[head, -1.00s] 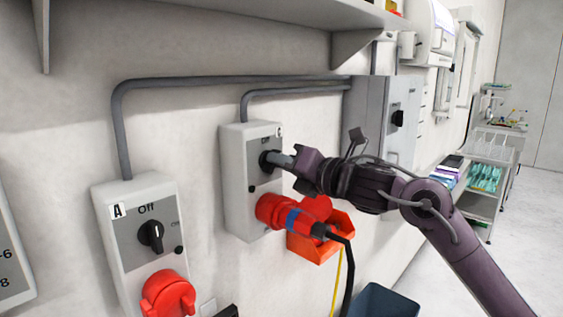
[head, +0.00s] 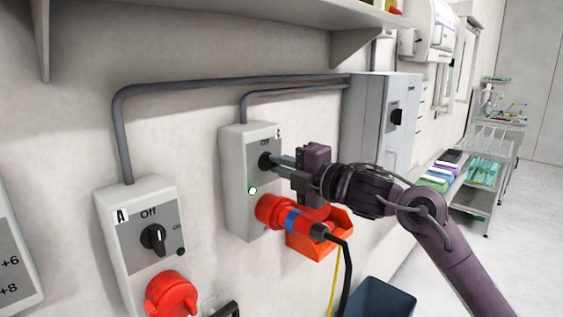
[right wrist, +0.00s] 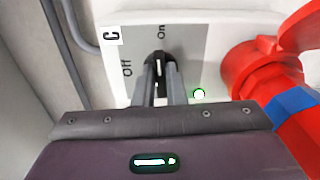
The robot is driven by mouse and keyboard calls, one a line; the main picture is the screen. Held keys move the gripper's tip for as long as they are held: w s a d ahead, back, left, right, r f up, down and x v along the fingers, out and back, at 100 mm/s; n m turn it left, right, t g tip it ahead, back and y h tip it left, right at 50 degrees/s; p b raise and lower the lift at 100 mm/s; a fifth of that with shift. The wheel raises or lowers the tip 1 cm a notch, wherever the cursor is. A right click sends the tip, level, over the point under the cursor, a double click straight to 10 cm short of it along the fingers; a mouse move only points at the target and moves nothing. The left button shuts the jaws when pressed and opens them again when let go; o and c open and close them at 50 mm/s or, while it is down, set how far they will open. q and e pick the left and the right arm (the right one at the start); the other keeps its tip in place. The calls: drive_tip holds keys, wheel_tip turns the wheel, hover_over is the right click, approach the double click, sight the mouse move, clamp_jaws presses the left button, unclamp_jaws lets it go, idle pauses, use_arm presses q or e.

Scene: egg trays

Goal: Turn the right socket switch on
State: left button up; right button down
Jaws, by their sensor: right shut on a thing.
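The right socket box (head: 238,213) hangs on the wall with a red plug (head: 283,216) in its lower part. Its black rotary switch (head: 264,161) is partly hidden by my right gripper (head: 275,164). In the right wrist view the switch (right wrist: 158,62) sits between the two fingers of my right gripper (right wrist: 159,88), shut on it. There its white mark lines up toward "On", with "Off" to the side. A small lamp (head: 253,190) on the box glows green-white, and it also shows in the right wrist view (right wrist: 199,94). My left gripper is not in view.
Socket box A (head: 115,243) with its switch (head: 153,239) at "Off" is on the left. An orange bin (head: 318,246) is under the plug, and a black cable (head: 348,275) hangs down. A grey cabinet (head: 372,130) and a shelf (head: 250,22) are nearby.

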drive_tip(key=shift+m, duration=0.5)
drive_tip(key=c, duration=1.5)
unclamp_jaws()
drive_tip(key=shift+s+d+f, duration=0.1)
drive_tip(key=shift+s+d, duration=0.05)
drive_tip(key=shift+d, duration=0.1)
drive_tip(key=b+v, duration=0.2)
drive_tip(key=v, duration=0.4)
drive_tip(key=shift+s+d, duration=0.15)
drive_tip(key=shift+d, duration=0.1)
drive_tip(key=shift+s+d, duration=0.25)
drive_tip(key=shift+s, duration=0.1)
